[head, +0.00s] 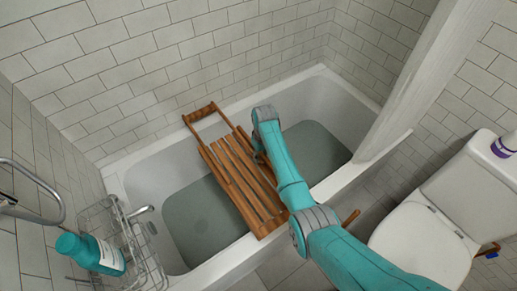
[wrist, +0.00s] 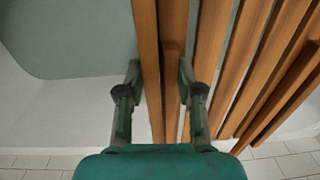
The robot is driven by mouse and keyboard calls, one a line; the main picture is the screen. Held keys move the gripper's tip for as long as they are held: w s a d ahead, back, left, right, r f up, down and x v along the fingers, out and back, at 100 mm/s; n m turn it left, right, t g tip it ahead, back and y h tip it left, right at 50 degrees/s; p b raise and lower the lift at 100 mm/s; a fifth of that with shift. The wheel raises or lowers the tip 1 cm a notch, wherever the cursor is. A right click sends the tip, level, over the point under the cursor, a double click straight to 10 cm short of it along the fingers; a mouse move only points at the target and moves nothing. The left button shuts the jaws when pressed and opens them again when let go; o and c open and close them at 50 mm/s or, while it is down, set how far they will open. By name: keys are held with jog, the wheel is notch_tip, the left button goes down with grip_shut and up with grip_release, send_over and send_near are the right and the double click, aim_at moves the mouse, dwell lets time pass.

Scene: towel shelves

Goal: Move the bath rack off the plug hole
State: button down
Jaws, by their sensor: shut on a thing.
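The wooden slatted bath rack (head: 238,184) lies across the white bathtub (head: 143,180), its far handle near the tiled wall and its near end over the front rim. In the wrist view, my gripper (wrist: 161,78) is shut on wooden bars at one side of the rack (wrist: 212,50), one finger on each side. In the head view, my arm hides most of the gripper beside the rack's right edge.
A wire basket (head: 153,270) with a teal bottle (head: 98,254) stands at the tub's left end, near the tap (head: 139,211). A pale post (head: 420,85) rises at the right of the tub. A toilet (head: 420,245) stands at the right.

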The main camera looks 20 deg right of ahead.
jog(key=shift+f, duration=0.15)
jog(key=shift+f, duration=1.9)
jog(key=shift+f, duration=0.5)
jog(key=c, duration=0.7)
grip_release()
jog(key=shift+f, duration=0.1)
jog(key=r, duration=1.2)
jog(key=shift+d, duration=0.25)
